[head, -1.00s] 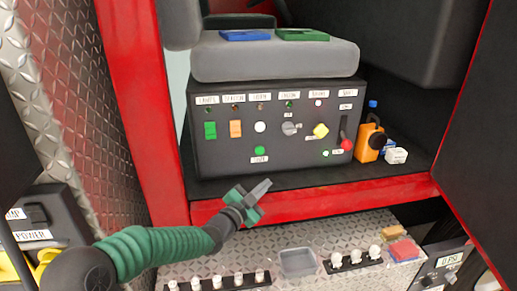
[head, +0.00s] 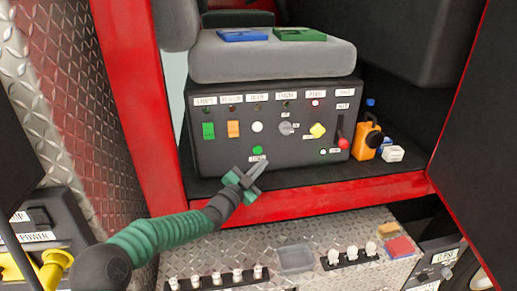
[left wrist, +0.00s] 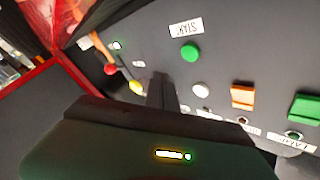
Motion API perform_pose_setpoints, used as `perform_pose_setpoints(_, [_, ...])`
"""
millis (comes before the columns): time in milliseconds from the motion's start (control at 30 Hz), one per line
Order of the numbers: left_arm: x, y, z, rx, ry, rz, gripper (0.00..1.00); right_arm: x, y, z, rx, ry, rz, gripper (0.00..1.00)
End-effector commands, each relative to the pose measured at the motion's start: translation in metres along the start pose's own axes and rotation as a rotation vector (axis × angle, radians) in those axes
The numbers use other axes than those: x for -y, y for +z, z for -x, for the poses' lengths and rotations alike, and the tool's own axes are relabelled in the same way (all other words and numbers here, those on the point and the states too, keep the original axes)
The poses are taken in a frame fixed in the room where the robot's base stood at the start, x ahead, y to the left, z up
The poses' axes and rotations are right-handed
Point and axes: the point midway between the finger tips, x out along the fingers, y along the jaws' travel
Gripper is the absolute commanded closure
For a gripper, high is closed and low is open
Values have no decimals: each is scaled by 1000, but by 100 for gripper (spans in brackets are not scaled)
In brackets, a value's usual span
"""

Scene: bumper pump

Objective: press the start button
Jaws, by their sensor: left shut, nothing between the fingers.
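The start button is a round green button (head: 257,150) low on the front of a black control panel (head: 215,160), with a white label under it. In the left wrist view the green button (left wrist: 190,53) is beside an upside-down START label (left wrist: 186,27). My left gripper (head: 259,168), with grey fingers and green sides, is shut and empty just below the button in the head view. In the left wrist view its dark fingers (left wrist: 162,92) point at the panel to the lower left of the button. I cannot tell any contact. My right gripper is not in view.
The panel also has a green switch (head: 208,130), an orange switch (head: 233,129), a white button (head: 257,127), a grey knob (head: 286,128), a yellow knob (head: 318,130) and a red-tipped lever (head: 343,142). A red frame edge (head: 330,201) runs below.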

Motion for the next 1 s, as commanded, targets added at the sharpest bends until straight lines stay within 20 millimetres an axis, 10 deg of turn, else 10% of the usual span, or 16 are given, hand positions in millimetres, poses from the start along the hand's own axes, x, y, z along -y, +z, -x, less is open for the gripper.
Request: perform_pose_setpoints(1000, [22, 23, -30, 3, 0, -1, 100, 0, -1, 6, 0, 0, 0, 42])
